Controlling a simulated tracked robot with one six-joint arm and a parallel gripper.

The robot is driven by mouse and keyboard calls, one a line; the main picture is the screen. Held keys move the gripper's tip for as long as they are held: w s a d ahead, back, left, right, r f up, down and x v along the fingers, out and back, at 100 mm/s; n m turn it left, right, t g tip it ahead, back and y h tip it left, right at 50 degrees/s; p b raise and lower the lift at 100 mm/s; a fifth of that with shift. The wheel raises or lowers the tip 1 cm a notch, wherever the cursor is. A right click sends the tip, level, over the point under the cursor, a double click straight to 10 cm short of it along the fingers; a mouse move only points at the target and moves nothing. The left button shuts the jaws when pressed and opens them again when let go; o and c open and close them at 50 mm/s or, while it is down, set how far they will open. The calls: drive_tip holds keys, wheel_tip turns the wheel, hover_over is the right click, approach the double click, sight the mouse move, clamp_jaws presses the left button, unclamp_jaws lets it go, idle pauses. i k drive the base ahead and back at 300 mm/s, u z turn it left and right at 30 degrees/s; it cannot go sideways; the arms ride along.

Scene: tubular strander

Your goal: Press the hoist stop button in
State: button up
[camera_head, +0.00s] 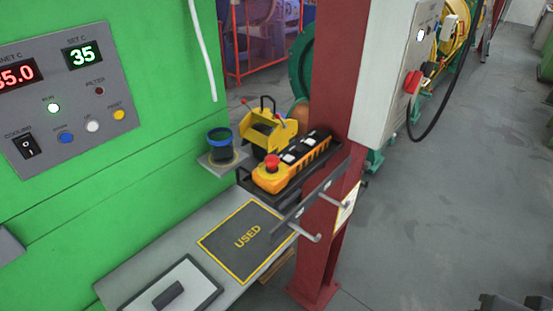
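A yellow hoist pendant (296,161) lies tilted in a dark tray beside the red column. A red mushroom button (271,162) stands raised at its near left end, with several white and black buttons along the rest of its face. Whether the red button is pressed in cannot be told. My gripper is not in view, and nothing covers the red button.
A red column (337,120) with protruding hooks (306,236) stands right of the pendant. A blue-rimmed cup (220,140) and a yellow black-handled device (268,130) are close behind. A white cabinet (391,70) bears another red button (413,82).

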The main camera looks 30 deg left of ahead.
sight(271, 161)
drive_tip(key=z, duration=0.05)
drive_tip(key=k, duration=0.85)
drive_tip(key=u, duration=1.8)
drive_tip(key=i, duration=1)
